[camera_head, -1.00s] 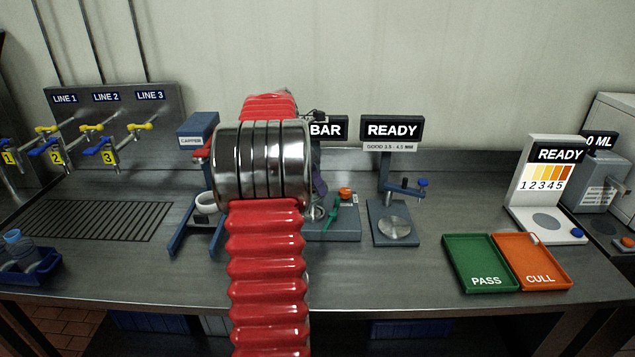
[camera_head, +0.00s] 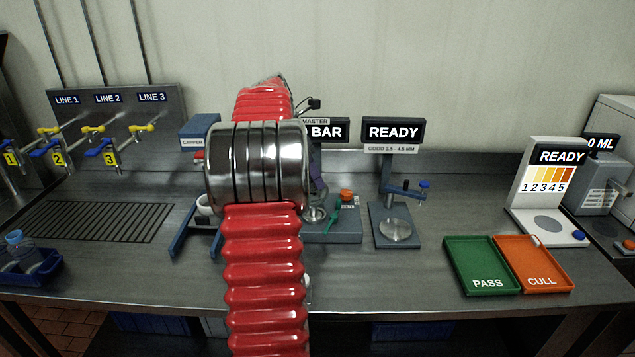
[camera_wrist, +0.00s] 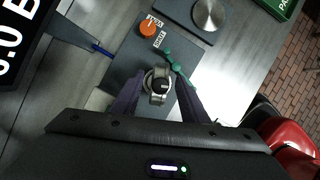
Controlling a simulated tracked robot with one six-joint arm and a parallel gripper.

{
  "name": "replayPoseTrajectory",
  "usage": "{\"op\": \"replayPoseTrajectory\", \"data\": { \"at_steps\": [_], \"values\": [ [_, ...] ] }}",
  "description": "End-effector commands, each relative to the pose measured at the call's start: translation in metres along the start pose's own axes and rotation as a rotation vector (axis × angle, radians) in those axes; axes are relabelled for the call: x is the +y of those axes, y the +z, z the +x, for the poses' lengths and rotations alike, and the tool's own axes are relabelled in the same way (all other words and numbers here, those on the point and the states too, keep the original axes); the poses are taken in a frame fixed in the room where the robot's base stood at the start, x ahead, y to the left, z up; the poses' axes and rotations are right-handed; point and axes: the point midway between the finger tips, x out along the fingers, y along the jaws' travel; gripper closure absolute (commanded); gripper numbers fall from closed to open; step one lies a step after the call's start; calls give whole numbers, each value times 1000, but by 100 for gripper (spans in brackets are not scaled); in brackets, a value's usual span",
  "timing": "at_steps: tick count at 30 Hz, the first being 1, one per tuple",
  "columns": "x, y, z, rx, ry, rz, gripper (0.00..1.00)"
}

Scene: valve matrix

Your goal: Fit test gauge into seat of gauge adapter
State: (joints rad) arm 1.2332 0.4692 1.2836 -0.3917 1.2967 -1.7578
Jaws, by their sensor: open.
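In the wrist view, a small round piece with a dark face and a pale ring (camera_wrist: 160,84) sits between the fingers of my gripper (camera_wrist: 158,88). It looks like the test gauge at the seat, but I cannot tell gauge from seat or how deep it sits. The fingers are open, one on each side of it. The grey block of the gauge adapter (camera_wrist: 128,66) lies beneath, with a green lever (camera_wrist: 180,68) and an orange knob (camera_wrist: 148,27). In the head view, the adapter block (camera_head: 343,232) is partly hidden by my arm, and a silver round part (camera_head: 314,213) shows beside it.
A BAR display (camera_head: 327,130) marked MASTER stands behind the adapter. A READY gauge stand (camera_head: 395,236) is to its right, then green PASS (camera_head: 480,262) and orange CULL (camera_head: 535,262) trays. The blue capper (camera_head: 199,133) stands at left.

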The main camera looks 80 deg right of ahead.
Motion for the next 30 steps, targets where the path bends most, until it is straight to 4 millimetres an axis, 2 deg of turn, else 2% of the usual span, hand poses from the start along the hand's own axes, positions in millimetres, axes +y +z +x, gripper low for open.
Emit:
{"op": "replayPoseTrajectory", "data": {
  "at_steps": [6, 13, 18, 30],
  "values": [
    [1, 0, -40, -1, 4, -1, 60],
    [0, 0, -71, -1, 1, 0, 60],
    [0, 0, -79, 0, 1, 0, 60],
    [0, 0, -79, 0, 0, 0, 60]
  ]
}}
